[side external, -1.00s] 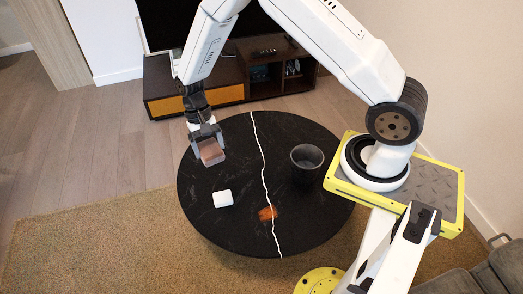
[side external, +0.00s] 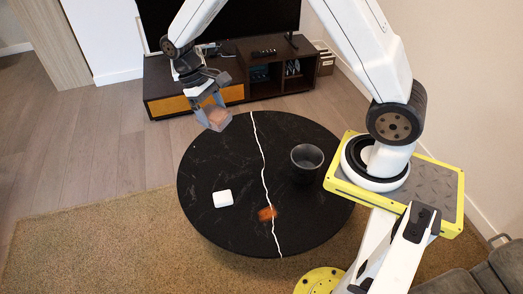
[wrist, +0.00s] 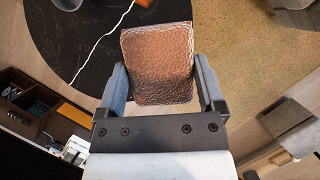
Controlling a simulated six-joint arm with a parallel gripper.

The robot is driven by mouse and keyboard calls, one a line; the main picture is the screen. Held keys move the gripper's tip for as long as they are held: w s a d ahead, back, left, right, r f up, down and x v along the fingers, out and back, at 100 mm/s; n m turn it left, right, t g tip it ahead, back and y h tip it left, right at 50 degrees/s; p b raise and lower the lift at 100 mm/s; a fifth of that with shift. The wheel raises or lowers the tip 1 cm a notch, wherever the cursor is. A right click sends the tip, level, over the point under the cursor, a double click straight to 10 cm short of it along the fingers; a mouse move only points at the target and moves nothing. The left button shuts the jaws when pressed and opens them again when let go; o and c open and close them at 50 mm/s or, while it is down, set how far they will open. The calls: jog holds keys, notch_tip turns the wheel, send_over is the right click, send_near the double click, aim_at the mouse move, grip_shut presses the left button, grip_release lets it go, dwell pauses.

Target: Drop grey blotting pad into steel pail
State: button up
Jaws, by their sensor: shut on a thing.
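My gripper (side external: 216,115) is shut on a brown, textured pad (wrist: 157,62) with pale grey edges. In the side external view the pad (side external: 218,117) looks brown on top and grey at its sides. It is held in the air by the table's far left edge, clear of the tabletop. A dark grey, open-topped pail (side external: 307,163) stands upright on the right part of the table, well to the right of my gripper and apart from it. The pail's inside looks dark, and I cannot tell whether it holds anything.
The round black table (side external: 205,165) has a white vein across it. A white block (side external: 222,198) lies at its left front and an orange-brown thing (side external: 267,213) by the vein. A low media cabinet (side external: 190,100) stands behind. The tabletop left of the pail is mostly clear.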

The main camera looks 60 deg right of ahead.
dwell(0.3)
jog(key=s+d+f, duration=0.1)
jog(key=d+f, duration=0.5)
jog(key=d, duration=0.4)
jog(key=s+d+f, duration=0.1)
jog(key=d+f, duration=0.5)
jog(key=d, duration=0.4)
jog(key=s+d+f, duration=1.4)
jog(key=s+f, duration=0.1)
jog(key=shift+d, duration=0.35)
notch_tip(320, 180, down, 6)
